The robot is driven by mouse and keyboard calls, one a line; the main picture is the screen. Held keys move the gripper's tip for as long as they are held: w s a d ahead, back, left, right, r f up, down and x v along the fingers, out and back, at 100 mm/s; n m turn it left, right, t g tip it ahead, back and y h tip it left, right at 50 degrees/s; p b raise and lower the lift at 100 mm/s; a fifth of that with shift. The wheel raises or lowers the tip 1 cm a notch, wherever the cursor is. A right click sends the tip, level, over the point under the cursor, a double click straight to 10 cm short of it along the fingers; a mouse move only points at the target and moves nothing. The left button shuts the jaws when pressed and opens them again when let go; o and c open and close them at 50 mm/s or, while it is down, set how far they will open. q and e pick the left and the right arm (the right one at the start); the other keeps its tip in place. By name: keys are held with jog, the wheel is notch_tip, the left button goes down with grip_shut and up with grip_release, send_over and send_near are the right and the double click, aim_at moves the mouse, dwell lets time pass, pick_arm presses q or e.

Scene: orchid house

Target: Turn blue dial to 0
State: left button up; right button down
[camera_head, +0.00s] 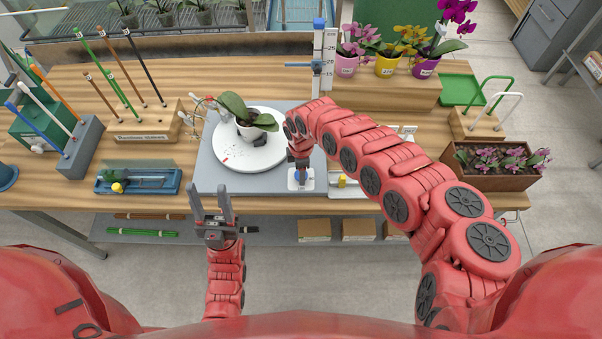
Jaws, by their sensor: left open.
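A small white plate with blue on it (308,184) lies at the right edge of the grey mat, under my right gripper. It looks like the blue dial, but the gripper covers most of it and its setting cannot be read. My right gripper (301,180) points down at this plate, at or just above it. Whether its jaws are open or shut cannot be told. My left gripper (208,190) is open and empty, fingers pointing forward, by the table's front edge below the grey mat.
A white turntable (240,157) on the grey mat (218,181) bears a potted orchid (252,127). An upright ruler (329,55) with a blue slider stands behind. A blue tray (140,181) is at left, a brown planter (488,180) at right. My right arm crosses the table's right half.

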jog(key=n+b, duration=0.2)
jog(key=n, duration=0.1)
jog(key=shift+d+f+n+b, duration=0.1)
jog(key=shift+f+n+b, duration=0.1)
jog(key=shift+n+b, duration=0.1)
jog(key=shift+r+n+b, duration=0.15)
jog(key=shift+n+b, duration=0.85)
jog(key=shift+n, duration=1)
jog(key=shift+c, duration=1.3)
grip_release()
jog(key=shift+r, duration=0.1)
